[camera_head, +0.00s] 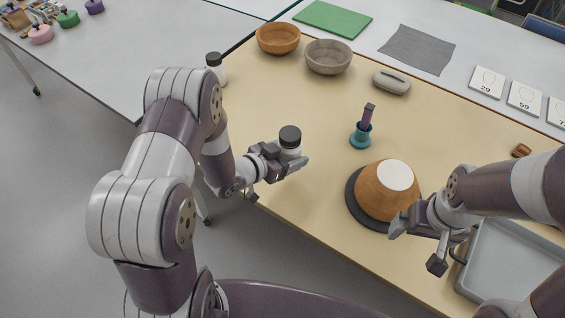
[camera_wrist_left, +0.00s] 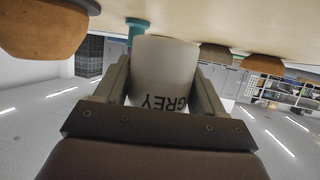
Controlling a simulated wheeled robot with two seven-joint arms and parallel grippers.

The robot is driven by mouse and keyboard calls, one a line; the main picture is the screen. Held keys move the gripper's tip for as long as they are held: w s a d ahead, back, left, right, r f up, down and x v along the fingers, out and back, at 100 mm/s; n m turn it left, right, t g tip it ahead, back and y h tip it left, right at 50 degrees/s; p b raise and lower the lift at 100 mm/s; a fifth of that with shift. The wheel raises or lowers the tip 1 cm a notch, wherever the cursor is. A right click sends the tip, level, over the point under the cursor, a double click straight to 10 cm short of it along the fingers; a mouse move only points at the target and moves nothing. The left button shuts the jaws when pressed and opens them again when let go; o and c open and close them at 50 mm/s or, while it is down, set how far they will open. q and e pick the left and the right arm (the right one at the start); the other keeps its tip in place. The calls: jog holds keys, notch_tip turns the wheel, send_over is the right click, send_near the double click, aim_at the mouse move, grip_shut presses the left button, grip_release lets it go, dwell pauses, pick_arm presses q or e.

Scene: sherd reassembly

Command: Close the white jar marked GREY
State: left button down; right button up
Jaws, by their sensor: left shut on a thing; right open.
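The white jar marked GREY (camera_head: 290,149) is held upright by my left gripper (camera_head: 288,162) in the head view, above the near left part of the table. A dark lid (camera_head: 290,134) sits on top of it; whether it is tight I cannot tell. In the left wrist view the jar (camera_wrist_left: 165,75) is between the two fingers, its GREY lettering upside down, and its lid end is hidden by the gripper. My right gripper (camera_head: 418,247) is open and empty beside the upturned orange bowl, well to the right of the jar.
The orange bowl (camera_head: 378,203) with a white patch sits on a dark disc (camera_head: 354,205). A teal stand (camera_head: 360,138) holds a purple tool. Another white jar with dark lid (camera_head: 217,74) stands at the left table edge. Two bowls stand at the back; a grey tray (camera_head: 510,262) is at right.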

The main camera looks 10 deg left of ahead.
pick_arm(q)
jog(key=shift+w+a+f, duration=0.15)
jog(key=shift+a+f, duration=0.15)
jog(key=shift+a, duration=0.2)
jog(key=shift+w+a+f, duration=0.1)
jog(key=shift+a+f, duration=0.15)
jog(key=shift+a, duration=0.2)
jog(key=shift+f+b, duration=0.3)
jog(key=shift+f, duration=1.7)
jog(key=shift+f, duration=0.15)
jog(key=shift+c, duration=0.5)
grip_release()
